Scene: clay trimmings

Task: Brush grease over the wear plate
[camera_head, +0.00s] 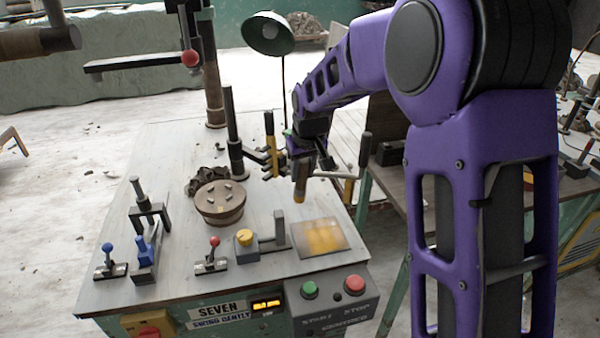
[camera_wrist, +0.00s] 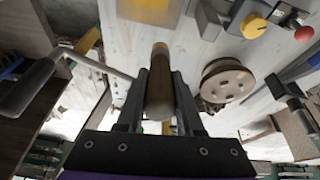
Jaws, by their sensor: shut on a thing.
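The wear plate (camera_head: 308,252) is a flat square at the front right of the machine table, with a yellow patch of grease (camera_head: 325,237) over much of it. My gripper (camera_head: 303,168) is shut on a brush (camera_head: 300,188) with a brownish body and a tan end. The brush is held steeply above the table, behind the plate and apart from it. In the wrist view the brush (camera_wrist: 158,88) sits between my two fingers, its tan end toward the plate.
A round wooden disc (camera_head: 220,205) stands left of the plate. A yellow knob (camera_head: 244,237), a bracket (camera_head: 278,230) and a red-knobbed lever (camera_head: 214,250) are nearby. Upright posts (camera_head: 233,135) rise behind. A grey-handled bar (camera_head: 362,155) extends beside my gripper.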

